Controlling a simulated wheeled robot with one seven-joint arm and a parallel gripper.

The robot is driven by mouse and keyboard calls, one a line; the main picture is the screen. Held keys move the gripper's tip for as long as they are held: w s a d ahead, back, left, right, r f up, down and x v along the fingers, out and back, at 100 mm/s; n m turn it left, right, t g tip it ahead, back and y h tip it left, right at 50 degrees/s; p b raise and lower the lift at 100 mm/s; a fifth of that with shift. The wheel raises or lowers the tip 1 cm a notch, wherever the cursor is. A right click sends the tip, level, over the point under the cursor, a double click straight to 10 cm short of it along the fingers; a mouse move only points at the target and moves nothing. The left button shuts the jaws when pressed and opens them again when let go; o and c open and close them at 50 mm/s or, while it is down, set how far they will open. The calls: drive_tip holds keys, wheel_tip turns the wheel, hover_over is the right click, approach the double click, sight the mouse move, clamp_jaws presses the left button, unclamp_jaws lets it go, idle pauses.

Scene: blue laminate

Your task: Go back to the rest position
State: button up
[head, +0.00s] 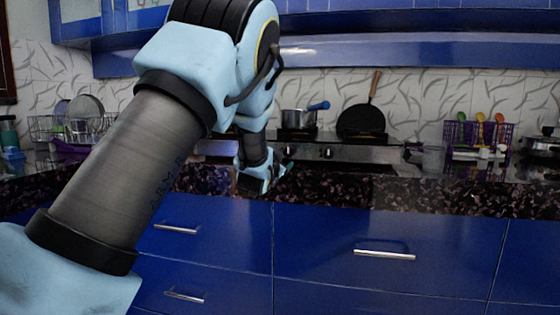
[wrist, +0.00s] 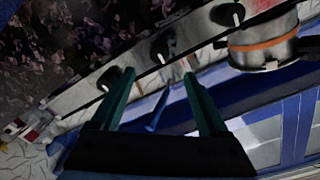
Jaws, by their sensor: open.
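My gripper (head: 272,178) is at the end of my pale blue arm, in front of the dark speckled counter edge and to the left of the nearest stove knobs in the head view. In the wrist view my gripper (wrist: 156,80) shows two green fingers standing apart. No object is held between them. A slim blue shape (wrist: 157,112) shows in the gap, and I cannot tell what it is. Behind the fingers is the stove front (wrist: 135,75) with dark knobs.
A purple utensil basket (head: 478,136) stands right; a dish rack (head: 85,125) stands left. Blue drawers (head: 385,235) with bar handles front the speckled counter (head: 440,195).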

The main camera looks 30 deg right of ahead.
idle(0.5)
drive_tip(key=w+a+f+n+g+y, duration=0.1)
drive_tip(key=a+f+n+y, duration=0.25)
drive_tip(key=a, duration=0.65)
drive_tip(key=a+f+n+g+y, duration=0.15)
drive_tip(key=a+f, duration=0.25)
drive_tip(key=a, duration=0.6)
drive_tip(key=w+a+f+n+g+y, duration=0.1)
drive_tip(key=a+f+n+y, duration=0.25)
drive_tip(key=a, duration=0.65)
drive_tip(key=s+a+f+n+g+y, duration=0.2)
drive_tip(key=s+a+f+n+g, duration=0.15)
drive_tip(key=s+a, duration=0.7)
drive_tip(key=s+a+f+n+g+y, duration=0.2)
drive_tip(key=s+a+g, duration=0.2)
drive_tip(key=s+a, duration=0.65)
wheel_tip(320, 180, up, 19)
drive_tip(key=s+p, duration=0.2)
drive_tip(key=p, duration=1.7)
drive_tip(key=shift+s+d+n, duration=0.3)
drive_tip(key=shift+s+d, duration=0.05)
drive_tip(key=shift+d, duration=0.05)
